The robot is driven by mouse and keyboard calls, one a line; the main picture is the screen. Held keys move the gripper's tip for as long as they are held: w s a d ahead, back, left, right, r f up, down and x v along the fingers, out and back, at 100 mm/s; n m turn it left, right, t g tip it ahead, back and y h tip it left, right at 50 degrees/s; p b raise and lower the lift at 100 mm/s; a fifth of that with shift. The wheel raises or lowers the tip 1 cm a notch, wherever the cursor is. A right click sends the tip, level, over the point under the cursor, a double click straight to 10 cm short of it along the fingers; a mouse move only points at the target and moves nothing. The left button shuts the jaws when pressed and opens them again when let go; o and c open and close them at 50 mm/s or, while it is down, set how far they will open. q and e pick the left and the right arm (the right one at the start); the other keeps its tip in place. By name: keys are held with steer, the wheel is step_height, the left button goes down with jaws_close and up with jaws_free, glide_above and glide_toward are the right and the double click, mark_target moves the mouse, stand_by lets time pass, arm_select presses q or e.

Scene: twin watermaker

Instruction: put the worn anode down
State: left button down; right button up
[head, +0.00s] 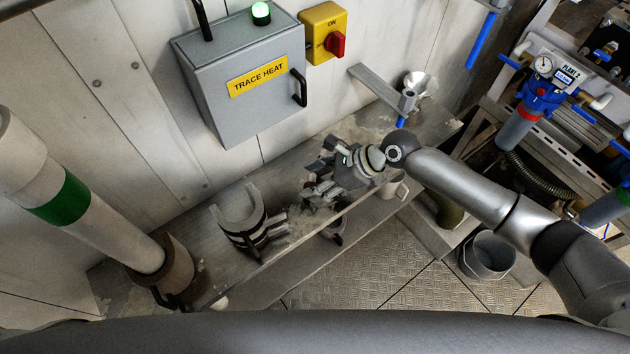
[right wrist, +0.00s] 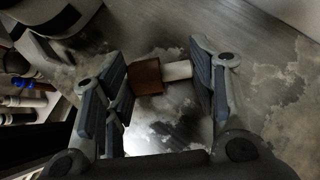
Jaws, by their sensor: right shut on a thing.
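My right gripper (head: 322,180) is low over the grey bench (head: 205,245), in the middle of the head view. In the right wrist view, its two fingers (right wrist: 160,78) are shut on the worn anode (right wrist: 147,77), a small piece with a brown block and a pale, rod-like end. The anode spans between the finger pads, above a stained grey surface. I cannot tell whether it touches that surface. In the head view the gripper hides the anode. My left gripper is not in view.
A grey U-shaped clamp (head: 240,225) stands on the bench left of the gripper. The TRACE HEAT box (head: 235,95) and a yellow switch (head: 322,30) are on the wall behind. A green-banded pipe (head: 60,195) stands at left. A bucket (head: 487,255) is on the floor at right.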

steer(key=shift+r, duration=0.3)
step_height(320, 180, up, 2)
steer(key=shift+s+r+b, duration=0.1)
steer(key=shift+r+b, duration=0.15)
steer(key=shift+b, duration=0.2)
steer(key=s+d+r, duration=0.2)
steer(key=s+r, duration=0.2)
steer(key=s, duration=0.2)
steer(key=s+d+r+b, duration=0.1)
steer(key=s+d+r, duration=0.1)
steer(key=s+r, duration=0.3)
steer(key=shift+s+d+r, duration=0.3)
steer(key=shift+s+d, duration=0.05)
steer(key=shift+s, duration=0.65)
steer(key=shift+w, duration=0.1)
steer(key=w+d+r+m+t+b, duration=0.1)
steer(key=w+d+m+t, duration=0.1)
steer(key=d, duration=0.4)
steer(key=w+d+r+m+t+h+b, duration=0.1)
steer(key=w+d+r+m, duration=0.1)
steer(key=d, duration=0.5)
steer(key=w+m, duration=0.1)
steer(key=w, duration=0.1)
steer(key=shift+w+d+t+h, duration=0.25)
steer(key=shift+w+t+h, duration=0.05)
steer(key=shift+w+t, duration=0.1)
